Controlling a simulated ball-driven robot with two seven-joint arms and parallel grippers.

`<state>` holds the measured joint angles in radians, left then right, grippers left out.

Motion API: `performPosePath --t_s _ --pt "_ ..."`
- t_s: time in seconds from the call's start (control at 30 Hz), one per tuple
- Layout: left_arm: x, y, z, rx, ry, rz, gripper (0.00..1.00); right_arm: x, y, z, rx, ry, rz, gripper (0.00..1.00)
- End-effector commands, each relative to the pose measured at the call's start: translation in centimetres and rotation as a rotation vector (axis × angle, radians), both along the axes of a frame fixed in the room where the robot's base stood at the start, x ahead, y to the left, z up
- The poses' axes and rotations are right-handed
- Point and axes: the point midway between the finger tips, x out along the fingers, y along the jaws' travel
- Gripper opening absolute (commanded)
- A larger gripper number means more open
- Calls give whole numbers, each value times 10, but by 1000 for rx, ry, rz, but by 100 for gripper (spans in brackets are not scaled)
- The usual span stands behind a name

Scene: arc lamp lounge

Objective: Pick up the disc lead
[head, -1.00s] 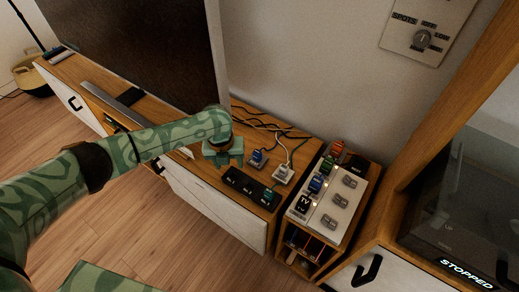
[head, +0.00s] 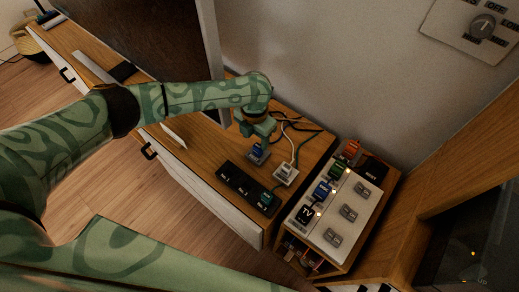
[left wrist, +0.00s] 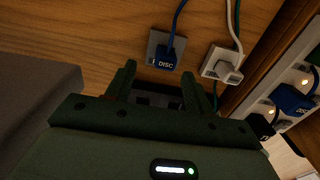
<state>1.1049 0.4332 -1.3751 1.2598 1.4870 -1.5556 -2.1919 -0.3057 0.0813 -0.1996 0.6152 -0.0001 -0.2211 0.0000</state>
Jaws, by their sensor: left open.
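The disc lead's blue plug, lettered DISC (left wrist: 166,58), rests on a small grey plate (left wrist: 155,41) on the wooden cabinet top, its blue cable running away to the back. The plug also shows in the head view (head: 258,152), just below my left gripper (head: 257,132). In the left wrist view the gripper's fingers (left wrist: 158,70) stand apart with nothing between them, and the plug lies just beyond the tips, toward the right finger. Another blue plug lettered DISC (left wrist: 291,100) sits in the white socket strip (head: 337,217). My right gripper is out of view.
A white plug (head: 286,172) stands close to the right of the disc lead. A black numbered block (head: 240,178) with a green plug (head: 267,199) lies in front. Loose cables (head: 293,135) run behind. A large dark screen (head: 150,45) stands left of my gripper.

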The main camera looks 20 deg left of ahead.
Motion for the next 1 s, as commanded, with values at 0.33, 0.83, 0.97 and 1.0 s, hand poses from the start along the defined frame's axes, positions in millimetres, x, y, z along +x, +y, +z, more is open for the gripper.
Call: performPosePath --t_s 0.33,0.83,0.97,1.0 --pt "-3 -6 -37 0 4 -1 53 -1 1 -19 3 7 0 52" --pt "-3 -7 -58 0 -1 1 19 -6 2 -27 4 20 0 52" --pt "-3 -7 -58 0 -1 1 1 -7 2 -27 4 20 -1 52" --pt "-3 -7 -58 0 -1 1 1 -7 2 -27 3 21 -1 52"
